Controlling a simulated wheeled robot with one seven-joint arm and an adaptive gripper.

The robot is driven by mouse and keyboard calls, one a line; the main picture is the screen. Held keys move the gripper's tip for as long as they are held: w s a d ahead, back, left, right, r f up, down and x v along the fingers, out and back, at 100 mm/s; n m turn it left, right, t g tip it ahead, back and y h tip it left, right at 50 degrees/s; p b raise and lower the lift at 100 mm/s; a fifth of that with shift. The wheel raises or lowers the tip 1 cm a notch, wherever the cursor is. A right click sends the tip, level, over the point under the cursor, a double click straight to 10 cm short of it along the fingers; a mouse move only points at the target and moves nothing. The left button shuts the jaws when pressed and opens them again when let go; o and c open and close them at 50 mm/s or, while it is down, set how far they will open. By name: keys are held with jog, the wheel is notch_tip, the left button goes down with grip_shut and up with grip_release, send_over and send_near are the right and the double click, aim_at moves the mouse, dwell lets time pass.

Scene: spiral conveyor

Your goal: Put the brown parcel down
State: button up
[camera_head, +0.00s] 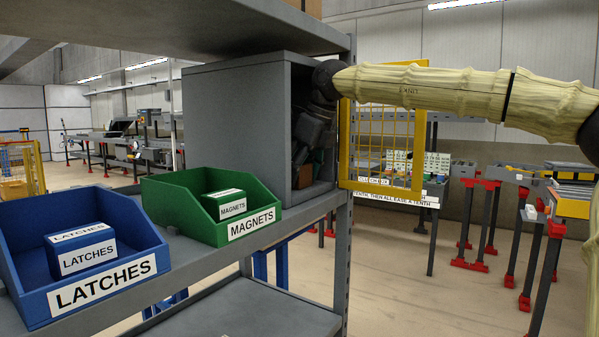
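A small part of the brown parcel (304,177) shows low inside the grey open-sided box (235,130) on the shelf. My arm, in a pale ribbed sleeve, reaches in from the right. My dark gripper (308,150) is inside the box's opening, just above the visible brown part. The fingers are dark against the dark interior, and the box's side wall hides part of them. I cannot tell whether they are open or shut, or whether they touch the parcel. Most of the parcel is hidden.
A yellow mesh door (389,150) stands open right of the box, beneath my forearm. A green MAGNETS bin (270,212) and a blue LATCHES bin (30,300) stand left on the shelf (190,262). Another shelf board (170,25) hangs above. Conveyor stands (487,220) are at right.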

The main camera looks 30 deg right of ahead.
jog(key=shift+r, duration=0.15)
jog(key=p+v, duration=0.1)
jog(key=v, duration=0.5)
jog(key=shift+s+r, duration=0.1)
jog(key=shift+r, duration=0.15)
jog(key=shift+s+d+r, duration=0.1)
jog(key=shift+s+r, duration=0.1)
jog(key=shift+r, duration=0.3)
